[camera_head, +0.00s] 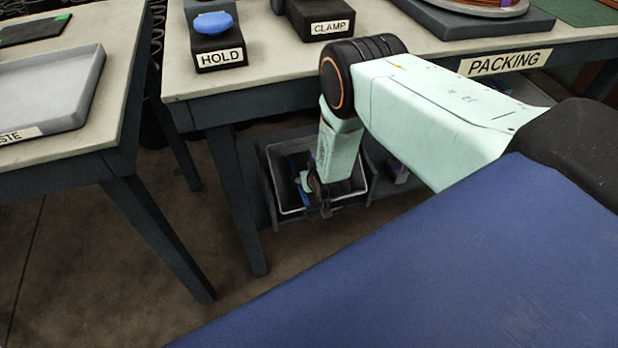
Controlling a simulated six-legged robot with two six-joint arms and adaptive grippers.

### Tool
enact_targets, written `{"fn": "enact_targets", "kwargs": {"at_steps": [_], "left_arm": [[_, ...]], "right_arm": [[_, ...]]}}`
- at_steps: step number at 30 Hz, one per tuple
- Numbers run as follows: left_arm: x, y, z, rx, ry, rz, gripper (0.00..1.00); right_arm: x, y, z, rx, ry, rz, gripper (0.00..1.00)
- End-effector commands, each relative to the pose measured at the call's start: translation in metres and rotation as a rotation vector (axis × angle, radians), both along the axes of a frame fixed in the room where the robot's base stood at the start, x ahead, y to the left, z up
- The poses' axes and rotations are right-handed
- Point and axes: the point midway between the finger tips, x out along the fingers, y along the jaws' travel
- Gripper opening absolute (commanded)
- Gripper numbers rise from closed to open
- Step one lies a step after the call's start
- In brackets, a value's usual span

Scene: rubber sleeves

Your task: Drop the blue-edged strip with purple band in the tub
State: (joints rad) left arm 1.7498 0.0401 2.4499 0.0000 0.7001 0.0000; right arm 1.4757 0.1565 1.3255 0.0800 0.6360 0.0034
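A grey tub (273,176) with a light rim sits low under the packing table. Narrow blue-edged pieces (294,168) show inside it, with a pale patch beside them. They are too small to tell whether one carries a purple band. My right arm comes in from the right and bends down over the tub. My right gripper (321,200) is dark and small, over the tub's near part, pointing down. Its fingers are too small and partly hidden to tell whether they are shut or hold something. My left gripper is out of view.
The tub stands on a low shelf under the table labelled PACKING (505,62). A HOLD block with a blue button (212,23) stands above, and a grey tray (75,115) at left.

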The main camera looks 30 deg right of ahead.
Motion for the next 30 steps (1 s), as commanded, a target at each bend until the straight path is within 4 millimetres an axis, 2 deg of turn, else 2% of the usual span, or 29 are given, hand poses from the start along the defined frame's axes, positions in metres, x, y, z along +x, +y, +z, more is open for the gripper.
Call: {"fn": "enact_targets", "kwargs": {"at_steps": [20, 21, 28, 30], "left_arm": [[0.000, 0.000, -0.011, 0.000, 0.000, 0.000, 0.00], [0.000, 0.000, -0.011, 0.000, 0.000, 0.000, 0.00], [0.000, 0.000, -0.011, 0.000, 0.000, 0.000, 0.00], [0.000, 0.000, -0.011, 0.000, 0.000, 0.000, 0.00]], "right_arm": [[0.000, 0.000, -0.012, 0.000, 0.000, 0.000, 0.28], [-0.001, 0.000, -0.012, 0.000, 0.001, 0.000, 0.68], [0.000, 0.000, -0.012, 0.000, 0.000, 0.000, 0.87], [0.000, 0.000, -0.012, 0.000, 0.000, 0.000, 0.88]]}}
